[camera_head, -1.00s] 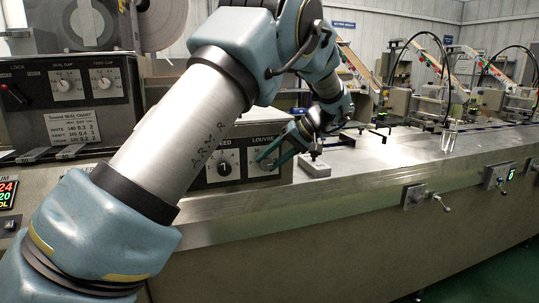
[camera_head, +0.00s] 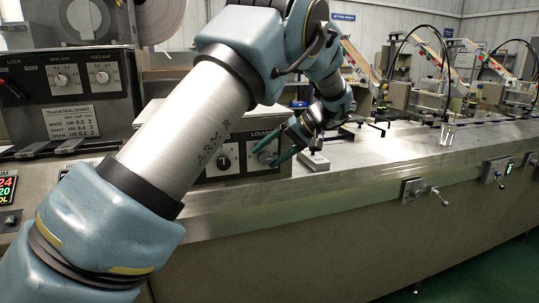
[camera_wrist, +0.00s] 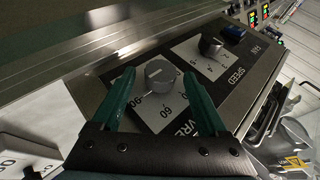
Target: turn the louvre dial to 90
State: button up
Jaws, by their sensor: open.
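The grey louvre dial (camera_wrist: 160,74) sits on a white scale plate printed with 60 and 90. A pale line crosses its top, but I cannot tell exactly which number it points to. My gripper (camera_wrist: 159,76) is open in the wrist view, with one teal finger on each side of the dial. A gap shows between the dial and each finger; contact at the tips cannot be told. In the head view the dial (camera_head: 265,157) is partly hidden by the teal fingers of my gripper (camera_head: 264,156).
The black speed knob (camera_wrist: 211,45) is beside the dial on the same panel, and also shows in the head view (camera_head: 224,161). A small white box (camera_head: 315,161) stands on the metal bench top (camera_head: 380,153) near my gripper.

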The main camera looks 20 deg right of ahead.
jog(key=b+v, duration=0.2)
jog(key=v, duration=0.9)
dwell(0.5)
